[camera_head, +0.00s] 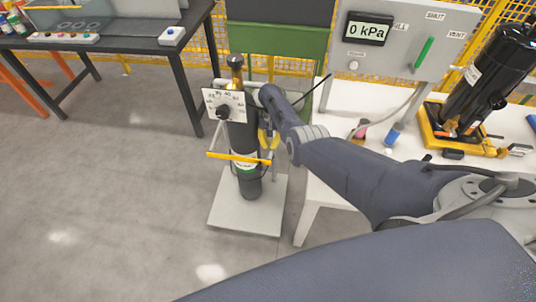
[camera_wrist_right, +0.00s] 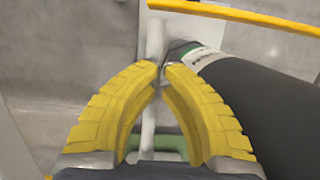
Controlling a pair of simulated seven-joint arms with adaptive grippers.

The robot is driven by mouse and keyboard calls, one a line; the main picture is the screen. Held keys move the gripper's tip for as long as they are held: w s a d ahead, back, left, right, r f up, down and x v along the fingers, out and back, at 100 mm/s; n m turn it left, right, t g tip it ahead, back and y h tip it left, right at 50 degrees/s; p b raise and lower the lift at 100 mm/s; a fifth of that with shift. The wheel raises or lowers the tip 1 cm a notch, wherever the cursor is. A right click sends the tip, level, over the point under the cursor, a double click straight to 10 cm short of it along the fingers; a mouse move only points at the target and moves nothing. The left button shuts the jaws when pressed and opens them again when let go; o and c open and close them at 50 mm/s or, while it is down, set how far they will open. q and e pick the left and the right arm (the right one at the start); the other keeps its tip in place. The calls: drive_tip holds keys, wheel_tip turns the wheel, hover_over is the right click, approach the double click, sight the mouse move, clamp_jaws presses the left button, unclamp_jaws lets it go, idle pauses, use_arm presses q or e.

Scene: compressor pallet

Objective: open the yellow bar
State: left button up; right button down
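The yellow bar (camera_head: 239,157) lies across the front of a dark gas cylinder (camera_head: 249,187), slightly tilted, on a small white-grey pallet (camera_head: 226,214). In the right wrist view the yellow bar (camera_wrist_right: 245,16) crosses the top right, ahead of the fingers and apart from them. My right gripper (camera_head: 269,140) has yellow fingers and is behind the bar's right end, beside the cylinder. In the right wrist view its fingertips (camera_wrist_right: 163,68) nearly meet, next to a thin pale post (camera_wrist_right: 148,125); no bar is between them. My left gripper is not in view.
A gauge plate with a knob (camera_head: 223,105) fronts the cylinder's top. A white table (camera_head: 332,101) on the right holds a pressure panel (camera_head: 404,36) reading 0 kPa and a black pump (camera_head: 487,77). A dark workbench (camera_head: 130,43) stands back left. The left floor is clear.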

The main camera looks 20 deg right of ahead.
drive_tip(key=shift+s+a+f, duration=0.2)
drive_tip(key=shift+s+a, duration=0.2)
drive_tip(key=shift+s, duration=0.2)
drive_tip(key=shift+s+a+f, duration=0.25)
drive_tip(key=shift+s+a, duration=0.1)
drive_tip(key=shift+s, duration=0.3)
drive_tip(key=shift+s+a+f, duration=0.2)
drive_tip(key=shift+s+a, duration=0.2)
drive_tip(key=shift+s, duration=0.2)
